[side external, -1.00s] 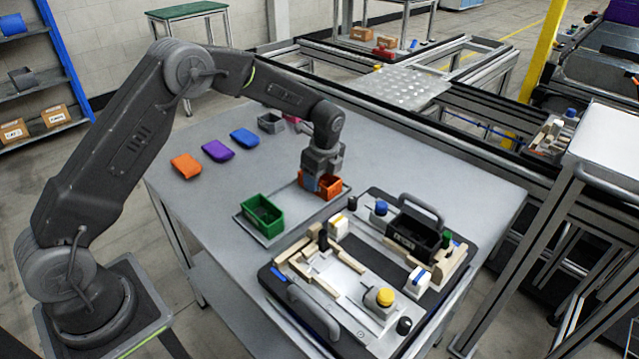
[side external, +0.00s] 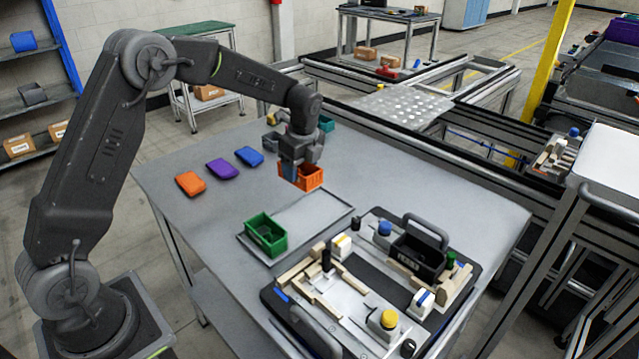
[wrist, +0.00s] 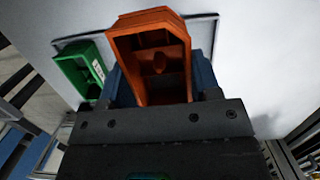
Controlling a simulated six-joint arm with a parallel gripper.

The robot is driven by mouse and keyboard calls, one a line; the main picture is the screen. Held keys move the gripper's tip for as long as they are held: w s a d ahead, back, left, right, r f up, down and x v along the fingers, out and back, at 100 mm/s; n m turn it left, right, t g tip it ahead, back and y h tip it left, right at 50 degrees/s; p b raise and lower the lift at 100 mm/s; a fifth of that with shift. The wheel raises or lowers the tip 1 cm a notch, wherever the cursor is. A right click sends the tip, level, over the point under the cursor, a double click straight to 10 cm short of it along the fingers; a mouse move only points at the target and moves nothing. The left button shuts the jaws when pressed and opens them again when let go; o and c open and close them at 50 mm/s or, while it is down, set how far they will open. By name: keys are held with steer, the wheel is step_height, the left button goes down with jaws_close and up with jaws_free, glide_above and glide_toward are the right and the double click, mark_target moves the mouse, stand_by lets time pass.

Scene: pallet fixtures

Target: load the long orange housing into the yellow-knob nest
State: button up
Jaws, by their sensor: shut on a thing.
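The orange housing (side external: 309,178) is an open box held in my gripper (side external: 292,180), above the far end of a flat grey tray. In the wrist view the housing (wrist: 150,55) shows between the blue jaw pads, its inside facing the camera. The pallet has a nest with a yellow knob (side external: 388,319) at its near right, with cream blocks around a light, empty-looking floor (side external: 345,293). A second nest with a blue knob (side external: 385,228) holds a black housing (side external: 418,256).
A green housing (side external: 265,234) stands on the near end of the grey tray (side external: 318,212). Orange, purple (side external: 222,169) and blue lids lie on the table's left. The pallet has raised handles (side external: 427,228) at two ends. Grey and teal bins stand behind my gripper.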

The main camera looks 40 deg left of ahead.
mark_target(279, 163)
steer(key=s+a+r, duration=0.1)
steer(key=a+r, duration=0.1)
steer(key=a, duration=0.1)
steer(key=s+a+r, duration=0.1)
steer(key=shift+s+a, duration=0.2)
steer(key=shift+s, duration=0.15)
steer(key=s+d+r, duration=0.1)
steer(key=s+d, duration=0.3)
steer(key=d, duration=0.6)
steer(key=s+d, duration=0.4)
steer(key=d, duration=0.6)
steer(key=s+d+r, duration=0.1)
steer(key=s+d, duration=0.3)
steer(key=d, duration=0.7)
steer(key=shift+a+f, duration=0.15)
steer(key=shift+f, duration=1.65)
steer(key=shift+a+f, duration=0.1)
steer(key=shift+f, duration=1.7)
steer(key=shift+f, duration=0.15)
steer(key=shift+f, duration=0.7)
steer(key=shift+f, duration=0.2)
